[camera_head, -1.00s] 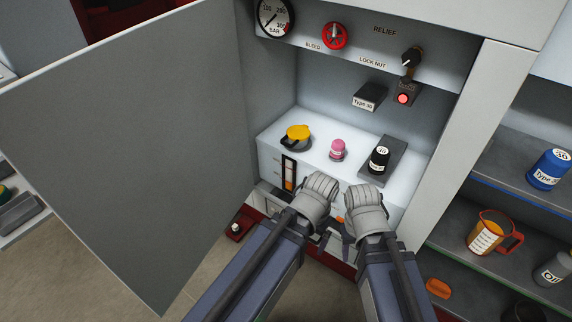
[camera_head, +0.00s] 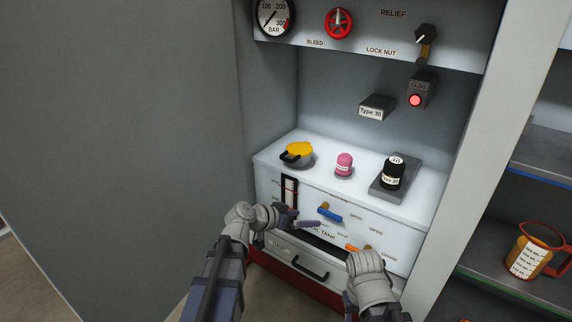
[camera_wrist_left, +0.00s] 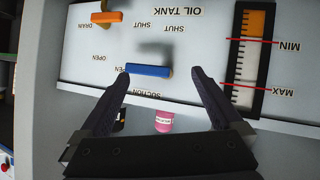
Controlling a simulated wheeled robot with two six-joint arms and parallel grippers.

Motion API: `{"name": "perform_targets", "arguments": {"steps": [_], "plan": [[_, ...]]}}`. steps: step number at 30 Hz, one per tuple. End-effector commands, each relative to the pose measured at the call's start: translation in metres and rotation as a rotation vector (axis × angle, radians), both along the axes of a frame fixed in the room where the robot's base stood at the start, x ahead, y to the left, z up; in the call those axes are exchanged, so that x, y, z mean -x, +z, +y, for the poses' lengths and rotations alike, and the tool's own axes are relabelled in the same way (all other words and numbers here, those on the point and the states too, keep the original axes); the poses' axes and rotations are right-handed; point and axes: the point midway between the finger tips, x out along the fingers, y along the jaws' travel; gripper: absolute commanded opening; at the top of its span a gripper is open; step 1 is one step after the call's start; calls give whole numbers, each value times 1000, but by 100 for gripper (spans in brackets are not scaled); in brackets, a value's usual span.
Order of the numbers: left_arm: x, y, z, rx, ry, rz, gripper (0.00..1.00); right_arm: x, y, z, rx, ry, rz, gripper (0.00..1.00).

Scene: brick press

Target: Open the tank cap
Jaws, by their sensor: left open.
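A pink bottle (camera_head: 344,163) and a black Type 30 canister (camera_head: 393,172) stand on the tank top. The orange drain lever (camera_head: 354,248) and a sight gauge (camera_head: 289,191) are on the front. The open cabinet door (camera_head: 120,150) bounds the left; a panel with a red wheel (camera_head: 339,22) hangs above.

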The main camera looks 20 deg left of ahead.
Motion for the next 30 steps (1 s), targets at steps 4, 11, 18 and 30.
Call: {"name": "perform_targets", "arguments": {"steps": [4, 11, 18, 30], "plan": [[-42, 55, 46, 49, 96, -294, 100, 0, 0, 0, 0, 0, 0, 50], [-65, 99, 102, 45, 244, -523, 100, 0, 0, 0, 0, 0, 0, 50], [-68, 108, 115, 38, 281, -566, 100, 0, 0, 0, 0, 0, 0, 50], [-99, 108, 104, 39, 277, -564, 100, 0, 0, 0, 0, 0, 0, 50]]}}
